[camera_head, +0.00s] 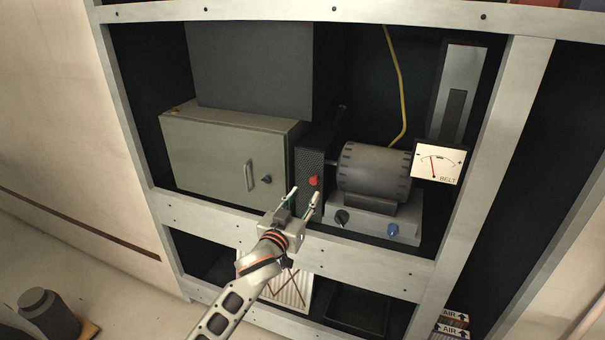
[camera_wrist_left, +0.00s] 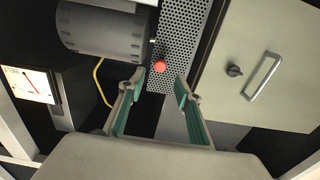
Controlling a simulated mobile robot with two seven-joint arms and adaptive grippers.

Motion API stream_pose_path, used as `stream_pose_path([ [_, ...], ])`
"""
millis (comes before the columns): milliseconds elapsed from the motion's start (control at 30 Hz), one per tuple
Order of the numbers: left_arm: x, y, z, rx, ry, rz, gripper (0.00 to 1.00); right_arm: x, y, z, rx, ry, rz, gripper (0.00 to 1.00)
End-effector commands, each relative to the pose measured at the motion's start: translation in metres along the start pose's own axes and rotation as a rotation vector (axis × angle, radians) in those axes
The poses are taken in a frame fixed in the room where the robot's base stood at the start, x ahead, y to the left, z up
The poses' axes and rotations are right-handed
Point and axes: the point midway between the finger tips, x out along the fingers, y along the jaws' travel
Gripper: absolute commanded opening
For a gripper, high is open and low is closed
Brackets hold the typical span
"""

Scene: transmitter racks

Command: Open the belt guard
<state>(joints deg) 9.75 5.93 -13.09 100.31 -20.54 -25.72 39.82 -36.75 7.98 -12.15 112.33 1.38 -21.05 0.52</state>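The belt guard (camera_head: 308,160) is a dark perforated panel with a red knob (camera_head: 314,181), standing between the motor (camera_head: 373,170) and a grey-green cabinet. In the left wrist view the perforated guard (camera_wrist_left: 186,35) and red knob (camera_wrist_left: 160,67) show just beyond my fingertips. My left gripper (camera_head: 304,196) is open and empty, in front of and a little below the knob. In the left wrist view its green-padded fingers (camera_wrist_left: 161,84) stand apart, with the knob near the gap between their tips. I cannot tell whether they touch the guard. My right gripper is not in view.
The grey-green cabinet (camera_head: 222,158) with a handle is left of the guard. A BELT meter (camera_head: 438,163) is at the right, and a yellow cable (camera_head: 402,95) hangs behind the motor. A pale rack rail (camera_head: 370,262) runs below the shelf.

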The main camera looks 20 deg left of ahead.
Motion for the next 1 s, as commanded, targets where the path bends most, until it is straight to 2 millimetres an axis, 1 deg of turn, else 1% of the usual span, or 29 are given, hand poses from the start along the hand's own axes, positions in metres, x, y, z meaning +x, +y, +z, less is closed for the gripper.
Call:
stream_pose_path([
  [167, 0.015, 0.0, -0.002, 0.0, 0.003, -0.001, 0.34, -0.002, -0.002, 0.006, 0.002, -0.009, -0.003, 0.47],
  [400, 0.052, 0.0, -0.002, 0.001, 0.003, -0.001, 0.34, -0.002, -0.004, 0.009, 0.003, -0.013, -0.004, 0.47],
  [600, 0.072, 0.0, -0.001, 0.0, 0.002, -0.001, 0.34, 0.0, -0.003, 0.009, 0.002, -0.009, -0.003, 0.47],
  [733, 0.078, 0.0, -0.002, 0.0, 0.002, -0.001, 0.34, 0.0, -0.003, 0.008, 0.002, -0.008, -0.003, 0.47],
  [967, 0.079, 0.0, -0.002, -0.001, 0.002, -0.001, 0.34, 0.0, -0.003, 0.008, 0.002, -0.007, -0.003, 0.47],
  [1000, 0.079, 0.0, -0.002, -0.001, 0.002, -0.001, 0.31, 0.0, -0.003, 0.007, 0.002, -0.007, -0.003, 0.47],
])
